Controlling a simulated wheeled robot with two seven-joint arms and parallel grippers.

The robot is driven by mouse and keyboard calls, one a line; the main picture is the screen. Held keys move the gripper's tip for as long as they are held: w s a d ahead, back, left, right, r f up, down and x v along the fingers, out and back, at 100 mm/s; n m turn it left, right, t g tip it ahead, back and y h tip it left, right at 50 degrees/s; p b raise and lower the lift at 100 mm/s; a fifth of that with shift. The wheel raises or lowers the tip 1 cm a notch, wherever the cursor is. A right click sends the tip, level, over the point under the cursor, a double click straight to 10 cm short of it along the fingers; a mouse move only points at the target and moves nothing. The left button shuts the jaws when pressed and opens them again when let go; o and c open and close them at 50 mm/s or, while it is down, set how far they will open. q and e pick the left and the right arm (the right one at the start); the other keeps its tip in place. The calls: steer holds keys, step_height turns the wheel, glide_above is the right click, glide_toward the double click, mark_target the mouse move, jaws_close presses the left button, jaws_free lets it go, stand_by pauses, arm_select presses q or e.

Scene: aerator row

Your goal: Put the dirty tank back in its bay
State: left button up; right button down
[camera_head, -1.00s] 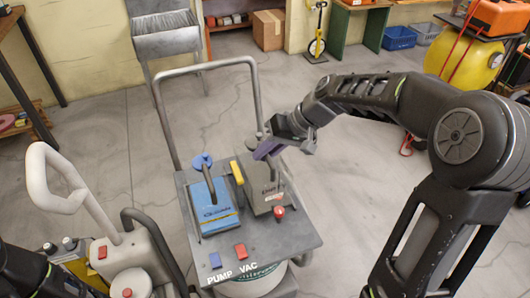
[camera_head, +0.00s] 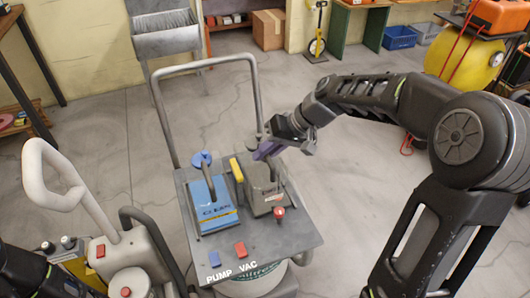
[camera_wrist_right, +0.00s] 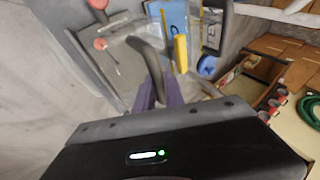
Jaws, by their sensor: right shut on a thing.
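The dirty tank (camera_head: 262,197) is a grey, partly see-through box at the right of the grey cart top, right of the blue tank (camera_head: 212,211). It looks upright and in or just over its bay; I cannot tell if it is fully seated. My right gripper (camera_head: 268,151) has purple fingers shut on its dark handle at the back. In the right wrist view, the handle (camera_wrist_right: 147,60) runs between the fingers (camera_wrist_right: 158,92). A yellow latch (camera_head: 236,170) stands between the tanks. My left gripper is not in view.
A red knob (camera_head: 279,212) stands at the tank's front right. Blue (camera_head: 214,259) and red (camera_head: 240,250) buttons sit on the cart's front edge. The tall push handle (camera_head: 206,63) rises behind. A white-handled machine (camera_head: 52,200) stands close on the left. Floor behind the cart is clear.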

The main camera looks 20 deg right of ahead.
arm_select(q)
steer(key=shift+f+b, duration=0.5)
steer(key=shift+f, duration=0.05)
arm_select(e)
steer(key=shift+f, duration=0.5)
steer(key=c, duration=1.3)
jaws_free()
steer(key=shift+c, duration=0.2)
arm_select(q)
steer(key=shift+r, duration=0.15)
arm_select(e)
steer(key=shift+r, duration=0.1)
